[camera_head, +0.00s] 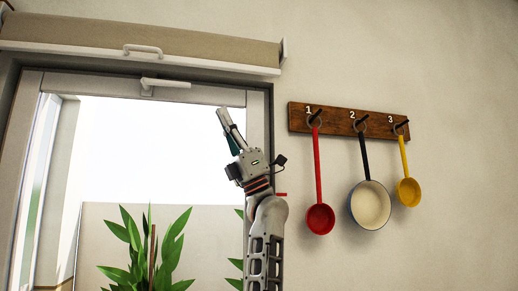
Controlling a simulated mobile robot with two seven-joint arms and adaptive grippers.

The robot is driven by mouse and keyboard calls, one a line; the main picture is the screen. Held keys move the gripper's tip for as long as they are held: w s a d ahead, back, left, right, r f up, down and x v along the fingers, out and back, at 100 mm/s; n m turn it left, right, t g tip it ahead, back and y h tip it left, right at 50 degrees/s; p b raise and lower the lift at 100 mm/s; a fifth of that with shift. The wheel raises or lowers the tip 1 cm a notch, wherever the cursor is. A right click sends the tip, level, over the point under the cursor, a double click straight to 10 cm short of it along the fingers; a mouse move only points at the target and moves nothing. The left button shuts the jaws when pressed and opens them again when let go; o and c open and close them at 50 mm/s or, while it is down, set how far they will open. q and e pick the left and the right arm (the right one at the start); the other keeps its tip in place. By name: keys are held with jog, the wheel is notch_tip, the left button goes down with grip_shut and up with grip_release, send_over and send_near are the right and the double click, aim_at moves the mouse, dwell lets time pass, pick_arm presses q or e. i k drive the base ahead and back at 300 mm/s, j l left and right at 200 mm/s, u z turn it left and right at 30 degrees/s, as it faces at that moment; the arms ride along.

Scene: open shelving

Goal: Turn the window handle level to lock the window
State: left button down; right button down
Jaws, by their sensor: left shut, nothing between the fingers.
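The white window handle (166,83) sits on the top rail of the window frame (95,88). Its lever lies about level, pointing right from its mount. My left gripper (222,112) is raised in front of the window's upper right part, with its fingers pointing up and slightly left. The fingers are together and hold nothing. In the picture the fingertips are to the right of the lever's end and a little below it, with a gap between them. My right gripper is not in view.
A beige blind box (200,45) with a white pull handle (143,50) is above the window. A wooden rack (335,118) on the right wall holds a red ladle (320,218), a white pan (370,205) and a yellow ladle (408,192). A plant (148,250) stands below.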

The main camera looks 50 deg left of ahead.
aim_at(147, 83)
jog(key=k+l, duration=0.2)
jog(key=l, duration=0.2)
jog(key=k+l, duration=0.2)
jog(key=l, duration=0.2)
jog(key=k+l, duration=0.2)
jog(key=l, duration=0.15)
